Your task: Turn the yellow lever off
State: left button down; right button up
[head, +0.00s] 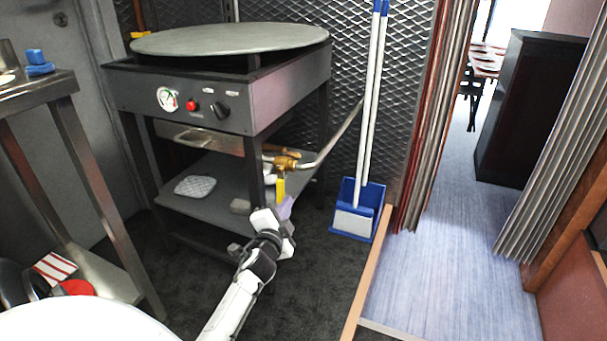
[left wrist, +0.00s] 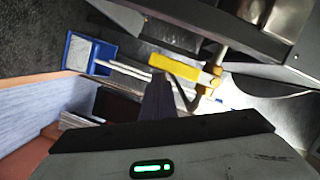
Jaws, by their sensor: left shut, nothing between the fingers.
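The yellow lever (head: 280,189) hangs downward from a brass valve (head: 286,163) on the gas pipe at the right side of the griddle stand. The lever also shows in the left wrist view (left wrist: 180,70), lying across the pipe's line, with the valve (left wrist: 213,80) at its right end. My left gripper (head: 286,207) is shut and empty, its fingertips just below and beside the lever's lower end. In the left wrist view the closed fingers (left wrist: 157,98) point at the lever's free end. I cannot tell whether they touch it. My right gripper is out of view.
The griddle stand (head: 222,118) has a control panel and a lower shelf holding a folded cloth (head: 195,186). A blue dustpan (head: 357,215) with long white handles stands right of the pipe. A metal table (head: 45,90) is at left. Dark floor is clear around my arm.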

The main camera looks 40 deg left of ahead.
aim_at(283, 193)
pick_arm(q)
jog(key=r+p, duration=0.1)
jog(key=r, duration=0.1)
jog(key=r+p, duration=0.1)
jog(key=shift+s+a+r+p, duration=0.15)
jog(key=shift+a+r+p, duration=0.15)
jog(key=shift+a+r, duration=0.1)
notch_tip(283, 193, up, 5)
jog(key=p, duration=0.2)
jog(key=shift+d+r+p, duration=0.1)
jog(key=shift+p, duration=0.25)
jog(key=shift+w+d+r+p, duration=0.1)
jog(key=shift+w+r+p, duration=0.2)
jog(key=shift+r, duration=0.4)
jog(key=shift+s+d+f, duration=0.1)
jog(key=shift+s+d, duration=0.05)
jog(key=shift+d, duration=0.05)
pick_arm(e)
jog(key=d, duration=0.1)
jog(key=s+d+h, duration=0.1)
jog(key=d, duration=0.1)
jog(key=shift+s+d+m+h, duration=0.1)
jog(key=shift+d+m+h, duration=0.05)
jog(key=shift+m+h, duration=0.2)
pick_arm(q)
jog(key=shift+f, duration=0.1)
